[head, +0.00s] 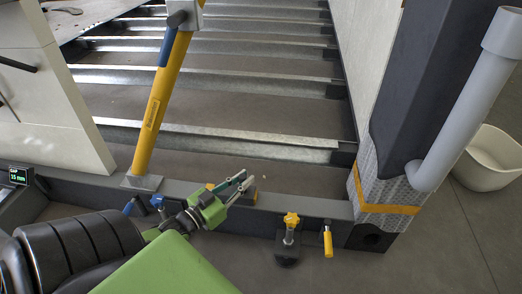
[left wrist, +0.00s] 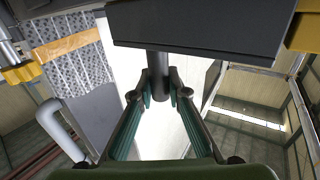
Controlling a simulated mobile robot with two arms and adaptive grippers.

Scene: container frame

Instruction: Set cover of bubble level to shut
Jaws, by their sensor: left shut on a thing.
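My left gripper (head: 243,182) reaches in from the lower left to the front sill of the frame. A small bubble level with yellow parts (head: 251,197) seems to sit on the sill behind it, mostly hidden by the fingers. In the left wrist view the fingers (left wrist: 159,88) close around a short dark stem (left wrist: 158,62), which joins a dark flat plate (left wrist: 205,32) overhead. The plate appears to be the cover; its angle is hard to tell. A yellow piece (left wrist: 305,33) shows beside it. My right gripper is not in view.
The sill (head: 318,207) carries a yellow-knobbed jack (head: 291,220) and a yellow handle (head: 328,242) right of the gripper. A yellow brace (head: 160,105) rises at left. A dark post (head: 400,95) and grey pipe (head: 465,115) stand at right. A white bin (head: 490,160) is beyond.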

